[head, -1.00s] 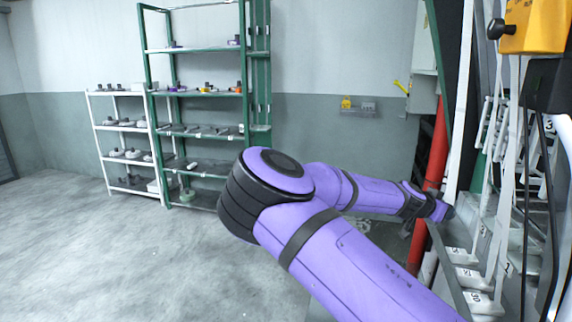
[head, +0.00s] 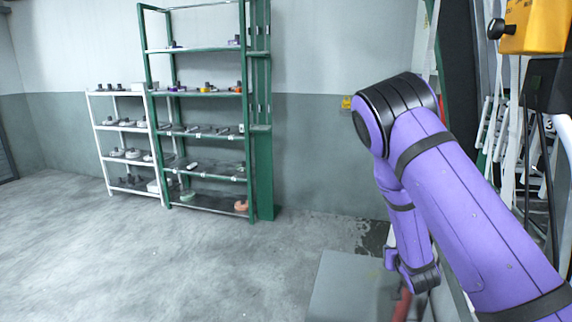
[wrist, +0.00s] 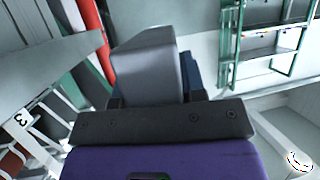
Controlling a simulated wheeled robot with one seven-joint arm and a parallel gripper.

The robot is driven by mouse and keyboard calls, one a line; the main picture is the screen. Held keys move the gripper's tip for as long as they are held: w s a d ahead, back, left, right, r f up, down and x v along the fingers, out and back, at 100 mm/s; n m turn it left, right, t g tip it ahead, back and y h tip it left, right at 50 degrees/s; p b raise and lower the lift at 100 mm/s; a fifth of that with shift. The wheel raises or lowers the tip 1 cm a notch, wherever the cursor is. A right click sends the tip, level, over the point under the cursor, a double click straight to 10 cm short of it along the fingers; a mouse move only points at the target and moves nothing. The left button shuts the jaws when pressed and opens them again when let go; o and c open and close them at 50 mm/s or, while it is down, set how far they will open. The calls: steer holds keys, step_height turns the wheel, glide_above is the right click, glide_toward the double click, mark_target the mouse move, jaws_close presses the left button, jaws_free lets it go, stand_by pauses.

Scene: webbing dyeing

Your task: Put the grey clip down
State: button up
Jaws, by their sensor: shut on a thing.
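My gripper (wrist: 152,50) shows in the wrist view beyond a dark mounting bar and my purple wrist. A smooth grey block shape fills the middle of that view at the jaws, with a dark blue edge showing at its right. The gripper is shut on the grey clip, but I cannot clearly tell clip from finger there. In the head view my arm is bent at the right, with its forearm pointing down. The gripper end is low, near the bottom edge, and the clip cannot be made out there.
A green shelf rack (head: 205,93) and a lower white rack (head: 128,125) with small items stand at the back left. White hanging straps and a yellow box (head: 540,27) are at the right. A pale grey flat surface (head: 345,290) lies left of my forearm. The floor at left is clear.

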steer(key=shift+s+a+r+n+y, duration=0.15)
steer(key=shift+a+r+n+y, duration=0.1)
steer(key=shift+a, duration=0.2)
steer(key=shift+s+a+r+n+y, duration=0.15)
steer(key=shift+a+r+y, duration=0.1)
steer(key=shift+a, duration=0.2)
steer(key=s+f, duration=0.5)
steer(key=f, duration=0.2)
steer(key=shift+s+a, duration=0.15)
steer(key=shift+s, duration=0.2)
